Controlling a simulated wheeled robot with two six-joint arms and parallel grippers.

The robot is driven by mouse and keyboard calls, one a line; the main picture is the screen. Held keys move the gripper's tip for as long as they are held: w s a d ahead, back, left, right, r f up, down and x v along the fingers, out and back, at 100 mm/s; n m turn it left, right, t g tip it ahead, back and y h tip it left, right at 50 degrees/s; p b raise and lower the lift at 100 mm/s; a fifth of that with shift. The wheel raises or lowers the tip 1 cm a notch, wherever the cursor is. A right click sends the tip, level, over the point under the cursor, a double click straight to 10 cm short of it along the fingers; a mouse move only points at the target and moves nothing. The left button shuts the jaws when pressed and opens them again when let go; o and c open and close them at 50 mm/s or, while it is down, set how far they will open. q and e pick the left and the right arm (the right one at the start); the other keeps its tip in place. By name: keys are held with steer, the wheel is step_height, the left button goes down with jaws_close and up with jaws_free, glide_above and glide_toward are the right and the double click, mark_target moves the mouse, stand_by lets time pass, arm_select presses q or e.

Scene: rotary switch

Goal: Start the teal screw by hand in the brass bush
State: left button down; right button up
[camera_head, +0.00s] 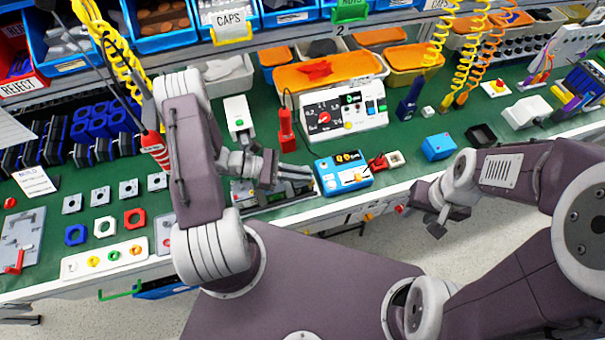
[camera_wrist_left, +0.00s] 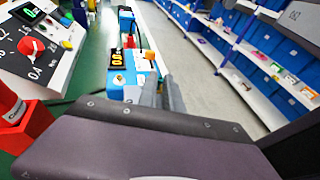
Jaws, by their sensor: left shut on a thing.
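My left gripper (camera_head: 312,178) reaches to the right, low over a dark grey fixture (camera_head: 268,199) at the front of the green bench.
The blue box (camera_head: 343,171) stands just right of my left gripper. Behind are a red tool (camera_head: 286,130) and a white control panel (camera_head: 343,108). A small red part (camera_head: 378,162) lies farther right. Bins line the back. The floor before the bench is clear.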

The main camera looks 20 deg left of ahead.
arm_select(q)
steer(key=shift+f, duration=0.15)
stand_by(0.3)
steer(key=c, duration=1.4)
jaws_free()
steer(key=shift+c, duration=0.2)
step_height(320, 180, up, 4)
steer(key=shift+w+f, duration=0.1)
steer(key=shift+f, duration=0.05)
steer(key=s+d+r+b, duration=0.1)
steer(key=s+d+r, duration=0.1)
steer(key=d+r, duration=0.5)
steer(key=d, duration=0.4)
steer(key=shift+s+d+r, duration=0.2)
steer(key=shift+s, duration=0.05)
steer(key=shift+d, duration=0.1)
